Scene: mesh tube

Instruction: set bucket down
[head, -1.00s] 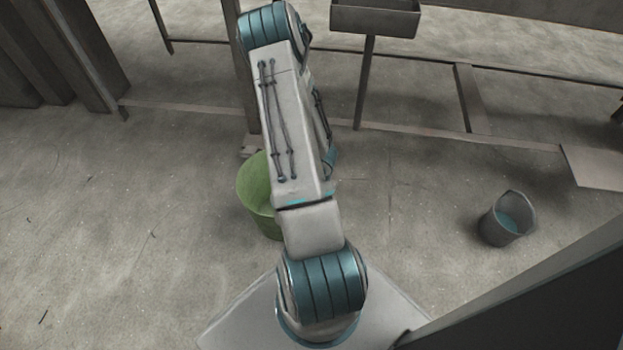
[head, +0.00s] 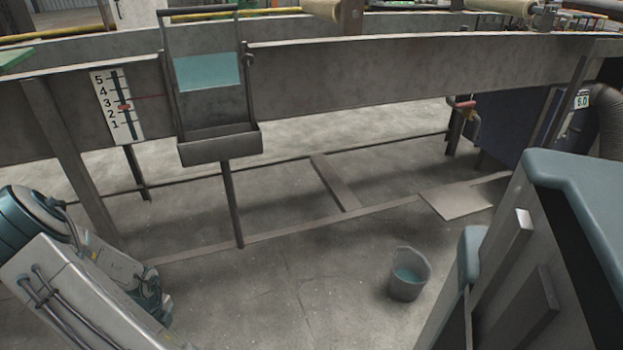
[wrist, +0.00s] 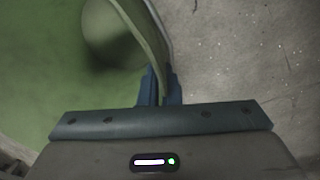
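In the wrist view the green bucket (wrist: 50,70) fills the left side, seen from above into its inside. My gripper (wrist: 160,88) has its two blue fingers on either side of the bucket's rim, close against it, so it is shut on the wall. The bucket's underside is hidden, so I cannot tell whether it touches the floor. In the head view neither the green bucket nor my gripper shows; only part of my arm is at the lower left. A grey bucket (head: 408,285) with blue inside stands upright on the floor, right of centre.
A long grey trough or bench wall (head: 370,80) on legs runs across the back. A frame with a small grey tray (head: 220,148) hangs on it, beside a numbered scale (head: 117,105). A flat plate (head: 456,202) lies behind the grey bucket. Floor left of that bucket is clear.

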